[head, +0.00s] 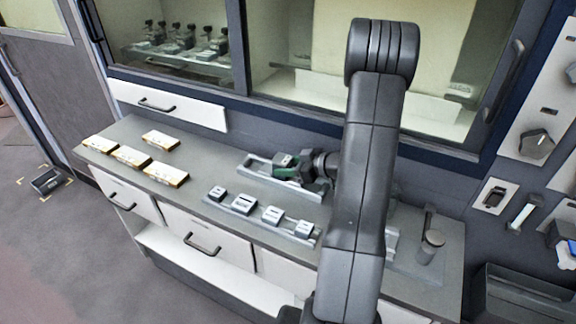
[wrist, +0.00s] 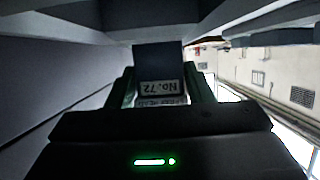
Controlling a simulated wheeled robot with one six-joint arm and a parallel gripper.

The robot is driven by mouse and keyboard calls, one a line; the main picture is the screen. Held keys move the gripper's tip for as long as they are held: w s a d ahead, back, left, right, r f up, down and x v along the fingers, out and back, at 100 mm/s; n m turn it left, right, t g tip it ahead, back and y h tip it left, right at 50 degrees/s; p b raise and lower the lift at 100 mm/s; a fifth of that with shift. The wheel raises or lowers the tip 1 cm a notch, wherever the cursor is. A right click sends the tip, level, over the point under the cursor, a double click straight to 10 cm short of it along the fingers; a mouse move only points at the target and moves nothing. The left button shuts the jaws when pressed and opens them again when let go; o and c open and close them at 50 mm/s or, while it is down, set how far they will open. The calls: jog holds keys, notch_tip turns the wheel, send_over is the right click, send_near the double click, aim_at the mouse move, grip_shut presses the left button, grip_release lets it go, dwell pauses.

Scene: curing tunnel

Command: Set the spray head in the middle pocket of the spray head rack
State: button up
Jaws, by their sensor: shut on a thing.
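My gripper (head: 300,170) reaches left from behind my arm over the back of the counter. Its green-edged fingers are shut on a dark grey piece, which I take to be the spray head (wrist: 159,72). In the wrist view its label reads "No. 72" upside down, between the two fingers. A long light grey tray (head: 253,168), apparently the spray head rack, lies under and beside my gripper. My gripper and arm hide its middle and right part, so I cannot tell which pocket the piece is over or whether it touches the rack.
Several small grey blocks (head: 243,204) stand in a row in front. Several yellow-and-white boxes (head: 131,157) lie at the counter's left. The window wall (head: 300,112) closes off the back. Bare counter (head: 205,160) lies left of the tray.

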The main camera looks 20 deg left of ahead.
jog(key=shift+f, duration=0.45)
jog(key=o, duration=1.3)
jog(key=shift+d+b, duration=0.1)
jog(key=shift+b, duration=0.2)
jog(key=v, duration=0.7)
jog(key=shift+d+r+b, duration=0.1)
jog(key=shift+d+b, duration=0.05)
jog(key=shift+b, duration=0.15)
